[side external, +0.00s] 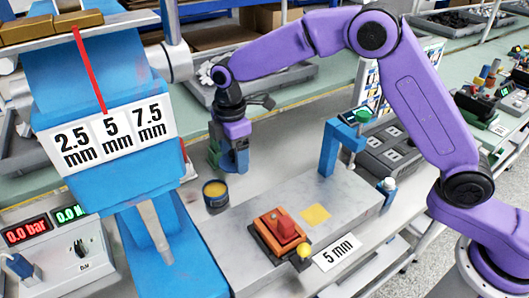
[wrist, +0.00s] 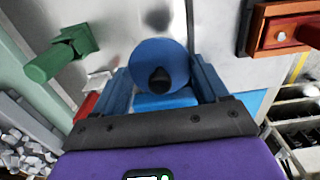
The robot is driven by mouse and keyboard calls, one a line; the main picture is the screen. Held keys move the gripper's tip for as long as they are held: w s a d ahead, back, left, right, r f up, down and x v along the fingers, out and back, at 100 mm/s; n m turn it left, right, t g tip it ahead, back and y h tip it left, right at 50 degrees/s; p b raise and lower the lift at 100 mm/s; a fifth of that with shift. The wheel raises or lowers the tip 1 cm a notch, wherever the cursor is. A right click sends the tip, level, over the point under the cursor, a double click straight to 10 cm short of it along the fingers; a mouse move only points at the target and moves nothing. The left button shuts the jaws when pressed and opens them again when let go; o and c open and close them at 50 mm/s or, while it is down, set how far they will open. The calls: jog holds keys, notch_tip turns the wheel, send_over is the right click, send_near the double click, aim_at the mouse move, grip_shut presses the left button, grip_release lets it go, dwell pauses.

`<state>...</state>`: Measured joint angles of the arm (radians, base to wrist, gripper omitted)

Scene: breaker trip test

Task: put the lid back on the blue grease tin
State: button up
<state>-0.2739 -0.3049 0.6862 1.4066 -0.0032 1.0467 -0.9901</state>
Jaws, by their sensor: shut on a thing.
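The blue grease tin (side external: 216,203) stands open on the bench in the side view, with yellow grease showing inside. My gripper (side external: 236,168) is above the bench, just behind and to the right of the tin in that view, with its fingers pointing down. In the wrist view my gripper (wrist: 160,85) has its two blue fingers on either side of a round blue lid (wrist: 144,62) with a black knob, and is shut on it. The lid is hard to make out in the side view. I cannot pick out the tin in the wrist view.
An orange-based red switch (side external: 283,228) and a yellow square (side external: 315,215) are on the grey plate. A blue post frame (side external: 329,145) stands behind them. A green clamp-like piece (wrist: 62,52) is at left in the wrist view. A blue press (side external: 110,75) stands left of the tin.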

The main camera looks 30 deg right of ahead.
jog(key=shift+w+a+f, duration=0.55)
jog(key=shift+a+f, duration=0.2)
jog(key=shift+f, duration=0.5)
jog(key=shift+w+a+f, duration=0.55)
jog(key=shift+a+f, duration=0.25)
jog(key=shift+f, duration=0.5)
jog(key=shift+w+a+f, duration=0.55)
jog(key=shift+a+f, duration=0.2)
jog(key=shift+f, duration=0.5)
jog(key=shift+f, duration=0.2)
jog(key=o, duration=1)
jog(key=shift+o, duration=0.2)
notch_tip(320, 180, up, 7)
dwell(0.3)
